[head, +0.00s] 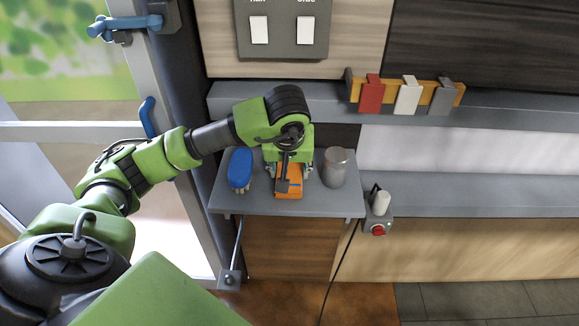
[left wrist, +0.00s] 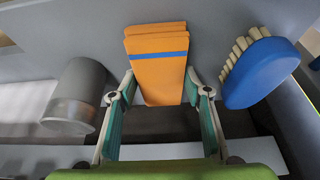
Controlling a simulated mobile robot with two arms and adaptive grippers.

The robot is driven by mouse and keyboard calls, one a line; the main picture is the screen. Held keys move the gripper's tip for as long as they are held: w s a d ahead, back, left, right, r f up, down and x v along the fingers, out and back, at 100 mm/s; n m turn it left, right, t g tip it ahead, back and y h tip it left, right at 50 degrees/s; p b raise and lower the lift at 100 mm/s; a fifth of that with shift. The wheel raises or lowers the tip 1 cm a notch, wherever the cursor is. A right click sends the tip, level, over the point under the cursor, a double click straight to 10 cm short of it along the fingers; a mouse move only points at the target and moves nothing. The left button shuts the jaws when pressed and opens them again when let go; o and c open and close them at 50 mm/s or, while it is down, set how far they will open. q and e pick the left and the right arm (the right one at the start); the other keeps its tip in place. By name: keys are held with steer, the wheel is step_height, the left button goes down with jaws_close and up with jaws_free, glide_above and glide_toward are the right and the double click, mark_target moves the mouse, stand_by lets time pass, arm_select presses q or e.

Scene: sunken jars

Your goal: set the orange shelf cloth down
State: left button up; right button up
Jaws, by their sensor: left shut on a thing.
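The orange shelf cloth (head: 289,193) is folded, with a blue stripe, over the small grey shelf. It also shows in the left wrist view (left wrist: 158,78), between the two fingers. My left gripper (head: 290,174) points down and is shut on the cloth; its fingers also show in the left wrist view (left wrist: 161,92). I cannot tell whether the cloth touches the shelf. My right gripper is not in view.
On the grey shelf (head: 232,198), a blue brush (head: 240,168) stands left of the cloth and a grey metal jar (head: 335,168) stands right of it, both close. A box with a red knob (head: 378,228) is beside the shelf's right edge.

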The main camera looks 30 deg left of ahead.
arm_select(q)
steer(key=shift+f, duration=0.1)
steer(key=o, duration=1)
steer(key=shift+r, duration=0.3)
steer(key=shift+v, duration=5.85)
